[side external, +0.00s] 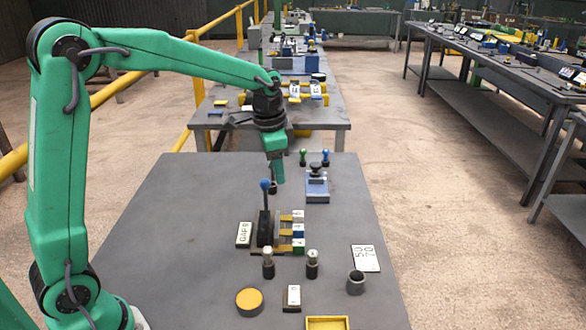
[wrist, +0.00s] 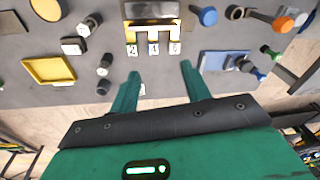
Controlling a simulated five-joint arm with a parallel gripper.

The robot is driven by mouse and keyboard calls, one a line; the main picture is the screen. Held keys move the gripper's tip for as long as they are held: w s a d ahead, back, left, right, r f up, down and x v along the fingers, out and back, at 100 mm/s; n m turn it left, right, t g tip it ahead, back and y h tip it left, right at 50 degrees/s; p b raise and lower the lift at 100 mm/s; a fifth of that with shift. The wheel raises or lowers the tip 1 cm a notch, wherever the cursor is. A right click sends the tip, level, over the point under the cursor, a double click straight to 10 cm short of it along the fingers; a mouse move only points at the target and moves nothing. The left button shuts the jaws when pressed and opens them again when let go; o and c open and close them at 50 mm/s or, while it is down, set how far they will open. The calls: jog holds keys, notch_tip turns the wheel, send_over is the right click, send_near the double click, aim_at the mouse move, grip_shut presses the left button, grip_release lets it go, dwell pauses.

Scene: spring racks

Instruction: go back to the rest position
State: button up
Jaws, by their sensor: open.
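My gripper (side external: 277,179) hangs pointing down over the back half of the grey table in the side view, to the left of a blue device. In the wrist view my gripper (wrist: 160,82) shows two green fingers spread apart with nothing held between them. The spring rack (side external: 266,234) stands in front of it on the table, with a blue-ball lever and yellow pieces bearing white, blue and green labels. The rack (wrist: 152,28) also shows in the wrist view, beyond the fingertips. A small dark cylinder (side external: 272,188) is partly hidden close under my gripper.
Two dark pegs (side external: 268,265) (side external: 312,265), a yellow disc (side external: 249,302), a dark cup (side external: 355,283), a numbered card (side external: 366,257) and a yellow tray (side external: 327,323) occupy the front. The blue device (side external: 317,187) and two knobs stand at the back. The table's left part is clear.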

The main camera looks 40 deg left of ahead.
jog(key=s+r+n+t, duration=0.2)
jog(key=s+n, duration=0.1)
jog(key=s, duration=0.8)
jog(key=s+d+r+n+t, duration=0.1)
jog(key=s+r+n+t, duration=0.1)
jog(key=s, duration=1)
jog(key=shift+s+d+r+n, duration=0.3)
jog(key=shift+r+n, duration=0.3)
jog(key=shift+n, duration=0.1)
